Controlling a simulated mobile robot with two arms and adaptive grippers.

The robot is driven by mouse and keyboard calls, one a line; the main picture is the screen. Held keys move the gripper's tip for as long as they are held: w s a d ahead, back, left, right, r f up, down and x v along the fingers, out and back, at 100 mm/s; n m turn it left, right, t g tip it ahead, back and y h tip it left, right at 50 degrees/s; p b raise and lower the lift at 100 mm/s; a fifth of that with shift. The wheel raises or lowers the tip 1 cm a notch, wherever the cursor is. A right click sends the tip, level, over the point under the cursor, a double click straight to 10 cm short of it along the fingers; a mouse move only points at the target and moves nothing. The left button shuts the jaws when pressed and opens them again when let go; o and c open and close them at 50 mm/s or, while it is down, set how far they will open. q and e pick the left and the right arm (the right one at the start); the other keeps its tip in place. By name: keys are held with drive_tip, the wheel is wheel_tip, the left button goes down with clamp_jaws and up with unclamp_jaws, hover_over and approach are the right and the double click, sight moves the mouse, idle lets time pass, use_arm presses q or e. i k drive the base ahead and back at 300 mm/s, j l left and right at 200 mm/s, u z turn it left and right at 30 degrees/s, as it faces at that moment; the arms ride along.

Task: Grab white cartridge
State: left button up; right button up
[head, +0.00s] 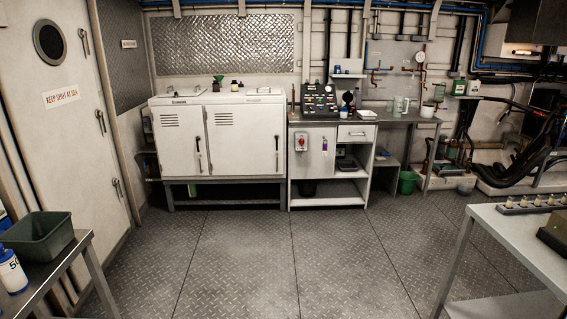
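I cannot make out a white cartridge for certain. Small pale cylinders (398,105) stand on the far workbench (425,120), too small to identify. A flat white item (367,114) lies on the same bench, left of them. A dark rack (530,205) with several small pale-topped pieces lies on the metal table at the right edge; what they are is unclear. Neither of my grippers is in view.
A white two-door cabinet (222,140) stands at the back wall. A left table (45,277) holds a green bin (38,237) and a blue-white bottle (11,271). The right table (505,232) juts in. The plate floor (270,260) between is clear.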

sight(344, 112)
drive_tip(key=i, duration=0.7)
drive_tip(key=i+z, duration=0.15)
drive_tip(key=i, duration=0.55)
drive_tip(key=i+j, duration=0.2)
drive_tip(key=i, duration=0.55)
drive_tip(key=i+l+z, duration=0.35)
drive_tip(key=i, duration=0.4)
drive_tip(key=i+z, duration=0.3)
drive_tip(key=i, duration=0.5)
drive_tip(key=i+j+z, duration=0.15)
drive_tip(key=i+z, duration=0.2)
drive_tip(key=i, duration=0.4)
